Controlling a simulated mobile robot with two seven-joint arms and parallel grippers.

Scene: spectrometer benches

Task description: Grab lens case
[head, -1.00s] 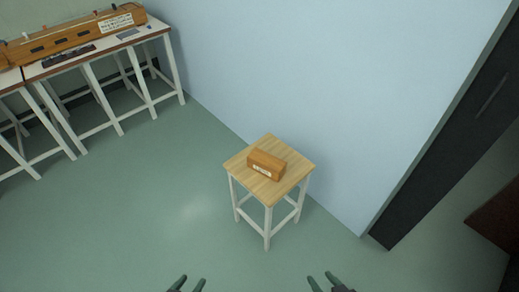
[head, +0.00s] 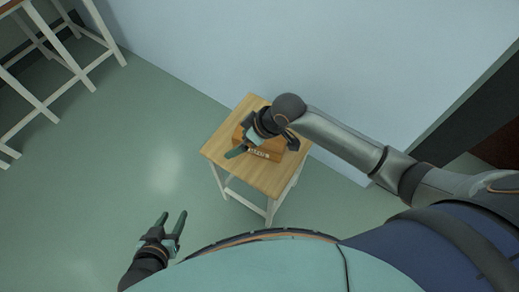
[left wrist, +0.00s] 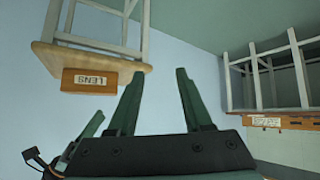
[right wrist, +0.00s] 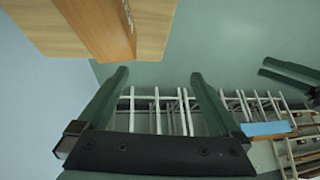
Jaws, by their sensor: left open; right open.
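The lens case is a small orange-brown wooden box (head: 272,148) with a white label, lying on a wooden stool (head: 262,178). My right arm partly covers it in the head view. In the left wrist view the case (left wrist: 90,81) shows its "LENS" label. My right gripper (head: 264,148) is open over the stool, close to the case. In the right wrist view the case (right wrist: 100,28) is beyond and left of the open, empty fingers (right wrist: 160,77). My left gripper (head: 172,214) is open and empty, over the floor left of the stool.
A pale wall (head: 340,60) stands right behind the stool. White-legged benches (head: 62,75) are at the far left. A dark doorway or cabinet (head: 455,120) is at the right. The green floor (head: 110,160) left of the stool is clear.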

